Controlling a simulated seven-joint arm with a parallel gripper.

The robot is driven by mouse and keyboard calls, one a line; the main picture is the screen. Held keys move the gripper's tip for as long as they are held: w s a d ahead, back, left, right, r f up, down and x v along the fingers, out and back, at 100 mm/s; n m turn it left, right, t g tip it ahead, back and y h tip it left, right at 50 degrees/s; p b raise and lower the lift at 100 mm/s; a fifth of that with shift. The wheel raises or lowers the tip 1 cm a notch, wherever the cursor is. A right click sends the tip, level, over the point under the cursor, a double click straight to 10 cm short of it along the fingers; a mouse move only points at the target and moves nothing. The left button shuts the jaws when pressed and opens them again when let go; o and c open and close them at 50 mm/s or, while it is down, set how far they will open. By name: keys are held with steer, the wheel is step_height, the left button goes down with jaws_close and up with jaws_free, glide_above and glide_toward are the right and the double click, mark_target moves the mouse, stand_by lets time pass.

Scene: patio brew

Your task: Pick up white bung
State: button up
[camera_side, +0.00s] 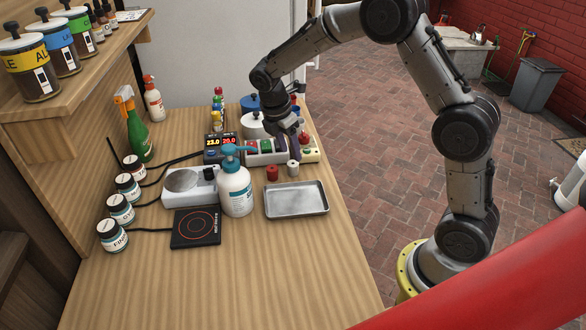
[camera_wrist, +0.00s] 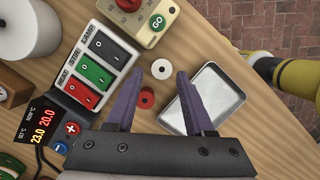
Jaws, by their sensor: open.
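The white bung (camera_side: 293,168) is a small upright cylinder on the wooden bench, just behind the metal tray. In the wrist view the white bung (camera_wrist: 161,69) is seen from above with a dark centre, between the lines of the two fingertips. The red bung (camera_side: 272,173) stands close to its left; in the wrist view the red bung (camera_wrist: 146,98) lies nearer my palm. My gripper (camera_wrist: 158,76) is open and empty. In the side view my gripper (camera_side: 290,133) is above the bench by the switch box, apart from the bungs.
The metal tray (camera_side: 297,199) lies in front of the bungs. A white pump bottle (camera_side: 236,190) stands to their left. The switch box (camera_side: 265,158) and the cream GO box (camera_wrist: 140,15) are behind. The front bench is clear.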

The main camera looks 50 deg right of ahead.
mark_target(293, 163)
steer(key=shift+a+x, duration=0.15)
steer(key=shift+x, duration=1.3)
steer(key=shift+a+x, duration=0.2)
steer(key=shift+x, duration=1.2)
steer(key=shift+s, duration=0.1)
jaws_close()
